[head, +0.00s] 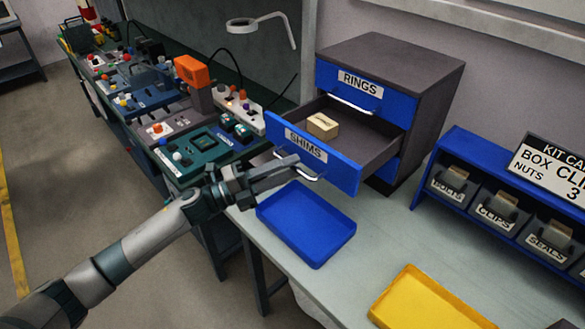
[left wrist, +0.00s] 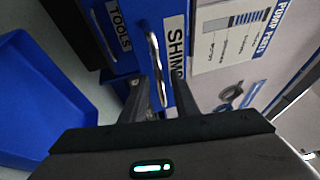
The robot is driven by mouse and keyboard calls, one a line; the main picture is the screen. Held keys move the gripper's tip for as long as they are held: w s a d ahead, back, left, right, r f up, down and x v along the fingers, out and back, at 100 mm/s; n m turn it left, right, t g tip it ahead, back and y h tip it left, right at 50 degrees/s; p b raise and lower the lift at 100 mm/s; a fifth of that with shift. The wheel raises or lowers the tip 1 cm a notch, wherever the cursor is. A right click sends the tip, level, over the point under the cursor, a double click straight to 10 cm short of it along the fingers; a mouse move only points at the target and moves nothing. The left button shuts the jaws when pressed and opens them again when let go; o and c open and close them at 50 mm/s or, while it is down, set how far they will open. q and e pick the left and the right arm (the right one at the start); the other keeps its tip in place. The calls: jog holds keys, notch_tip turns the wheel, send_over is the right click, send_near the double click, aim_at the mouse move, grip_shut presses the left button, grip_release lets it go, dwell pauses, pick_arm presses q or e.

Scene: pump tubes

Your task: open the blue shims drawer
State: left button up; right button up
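The blue shims drawer (head: 315,152) is pulled well out of the dark cabinet in the head view. A small tan box (head: 322,126) lies inside it. Its front also shows in the left wrist view (left wrist: 179,16), with the silver handle (left wrist: 153,50) running down between my fingers. My left gripper (head: 298,168) is at the handle, its fingertips apart with the handle's lower end between them. I cannot tell whether a finger touches it. My right gripper is in neither view.
The rings drawer (head: 386,103) above is shut. A blue tray (head: 306,224) lies in front of the open drawer, and a yellow tray (head: 430,300) lies nearer. A blue bin rack (head: 462,145) stands at right. The table between is clear.

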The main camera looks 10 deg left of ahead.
pick_arm(q)
jog(key=b+v, duration=0.6)
jog(key=v, duration=1)
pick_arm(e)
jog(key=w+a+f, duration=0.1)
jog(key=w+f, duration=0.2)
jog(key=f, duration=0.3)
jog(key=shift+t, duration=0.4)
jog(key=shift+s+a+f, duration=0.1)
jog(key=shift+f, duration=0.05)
